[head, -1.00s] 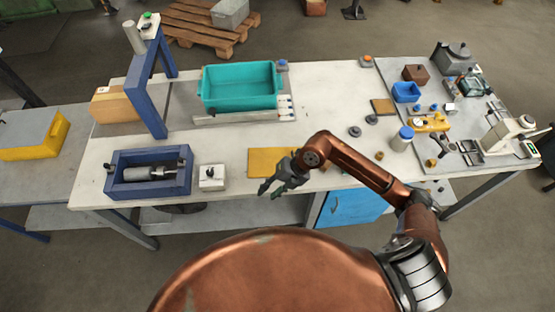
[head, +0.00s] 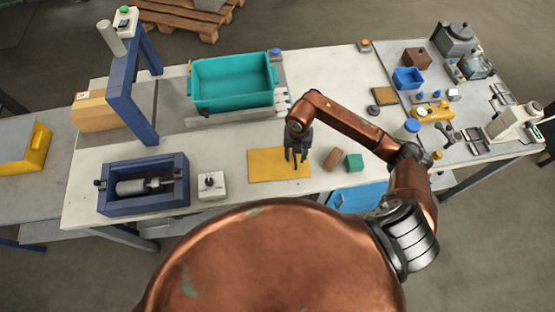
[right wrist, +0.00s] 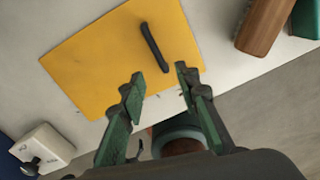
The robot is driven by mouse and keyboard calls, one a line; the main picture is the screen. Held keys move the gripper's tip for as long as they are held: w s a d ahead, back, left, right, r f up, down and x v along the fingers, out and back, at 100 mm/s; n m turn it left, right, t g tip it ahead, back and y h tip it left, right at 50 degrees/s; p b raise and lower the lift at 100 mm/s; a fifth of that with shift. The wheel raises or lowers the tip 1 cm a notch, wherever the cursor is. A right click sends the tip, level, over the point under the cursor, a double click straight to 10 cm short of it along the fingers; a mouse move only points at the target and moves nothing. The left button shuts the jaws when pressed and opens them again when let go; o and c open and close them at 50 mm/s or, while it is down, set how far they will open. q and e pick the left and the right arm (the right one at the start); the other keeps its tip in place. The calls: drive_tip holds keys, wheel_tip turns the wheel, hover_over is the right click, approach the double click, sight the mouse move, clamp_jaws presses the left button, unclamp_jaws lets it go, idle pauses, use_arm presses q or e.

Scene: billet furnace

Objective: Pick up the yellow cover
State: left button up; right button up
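The yellow cover (head: 265,166) is a flat yellow plate lying on the white table, near its front edge. The right wrist view shows the cover (right wrist: 105,65) with a dark bar handle (right wrist: 154,47) on its top. My right gripper (head: 297,160) points down over the right part of the cover. In the right wrist view its two green fingers (right wrist: 157,82) are apart with nothing between them, and the handle lies just beyond the fingertips. I cannot tell the exact height above it. My left gripper is not in view.
A brown block (head: 333,158) and a green block (head: 354,163) lie right of the cover. A white switch box (head: 211,186) and a blue frame holding a cylinder (head: 143,187) stand left. A teal bin (head: 232,84) stands behind. The table between bin and cover is clear.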

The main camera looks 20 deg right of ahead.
sight(296, 166)
drive_tip(key=f, duration=0.1)
drive_tip(key=s+f+p, duration=0.1)
drive_tip(key=f, duration=0.1)
drive_tip(key=shift+s+f, duration=0.15)
drive_tip(key=shift+f, duration=1.15)
clamp_jaws()
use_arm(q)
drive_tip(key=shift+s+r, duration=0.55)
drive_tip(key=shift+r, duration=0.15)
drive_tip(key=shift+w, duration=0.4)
use_arm(e)
drive_tip(key=shift+r, duration=0.1)
